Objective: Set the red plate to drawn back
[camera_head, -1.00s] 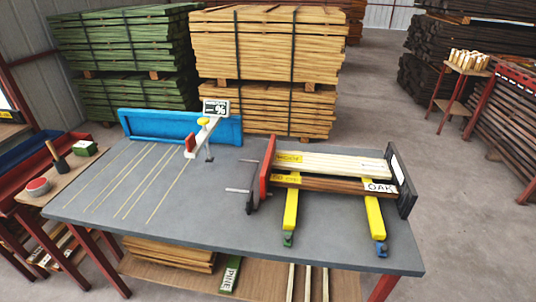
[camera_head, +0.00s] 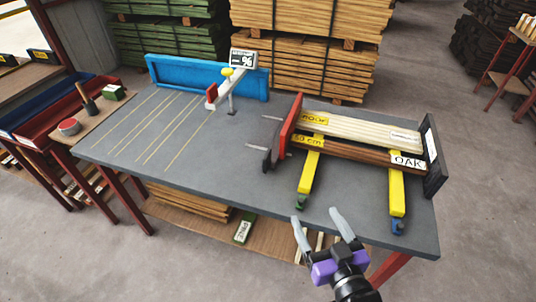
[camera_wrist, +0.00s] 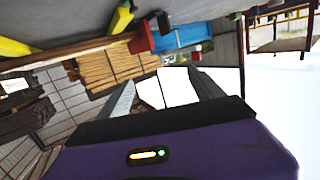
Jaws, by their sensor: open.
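The red plate (camera_head: 290,122) stands upright on the grey bench at the left end of two stacked boards. Its face is at or very near the board ends; I cannot tell if it touches. Metal rods and a black handle part (camera_head: 269,160) show on its left side. The upper pale board (camera_head: 360,130) and the lower brown board (camera_head: 350,150) lie between the red plate and a black end plate (camera_head: 433,160). My gripper (camera_head: 316,216) is open and empty at the bench's front edge, in front of and below the red plate. It also shows in the wrist view (camera_wrist: 161,78).
Two yellow bars (camera_head: 308,175) reach toward the front edge under the boards. A blue fence (camera_head: 180,75) with a smaller red piece (camera_head: 211,95) stands at the back. The bench's (camera_head: 200,155) left part is clear. A side table (camera_head: 90,120) stands left.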

